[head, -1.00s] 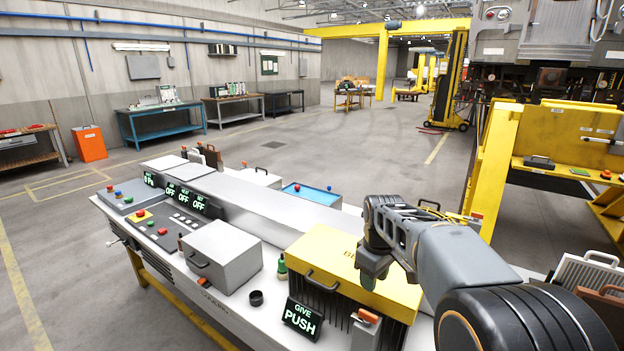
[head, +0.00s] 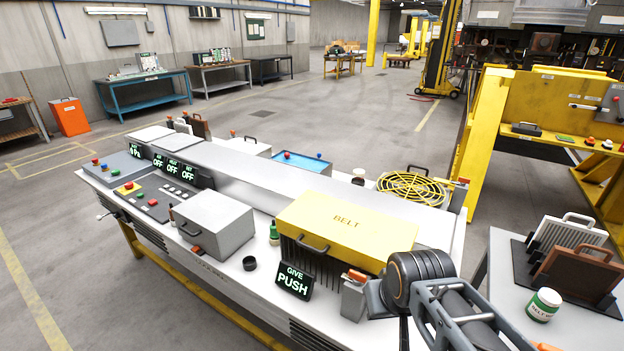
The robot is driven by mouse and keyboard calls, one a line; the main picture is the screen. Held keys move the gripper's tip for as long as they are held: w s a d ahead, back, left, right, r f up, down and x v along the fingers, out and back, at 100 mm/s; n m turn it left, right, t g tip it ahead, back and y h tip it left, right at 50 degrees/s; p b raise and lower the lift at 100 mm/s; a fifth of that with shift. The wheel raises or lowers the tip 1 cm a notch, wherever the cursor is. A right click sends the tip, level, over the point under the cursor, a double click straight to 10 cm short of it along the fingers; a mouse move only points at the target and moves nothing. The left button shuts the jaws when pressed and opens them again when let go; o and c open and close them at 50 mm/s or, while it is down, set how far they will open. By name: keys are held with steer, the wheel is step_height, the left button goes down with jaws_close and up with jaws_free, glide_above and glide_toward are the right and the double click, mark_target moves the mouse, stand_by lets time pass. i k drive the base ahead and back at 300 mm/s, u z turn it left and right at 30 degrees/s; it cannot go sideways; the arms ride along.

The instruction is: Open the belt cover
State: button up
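The belt cover (head: 345,224) is a yellow lid marked BELT on the white bench, right of centre. It lies flat and looks closed over a dark ribbed housing (head: 318,264). A dark handle (head: 312,243) sits on its near left edge. My gripper's fingers are not visible.
A side table (head: 500,285) holds a jar (head: 543,304) and handled panels.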

mark_target(365, 239)
steer(key=u, duration=0.45)
steer(key=k, duration=0.55)
steer(key=u, duration=0.85)
steer(key=i, duration=0.85)
steer(key=u, duration=0.05)
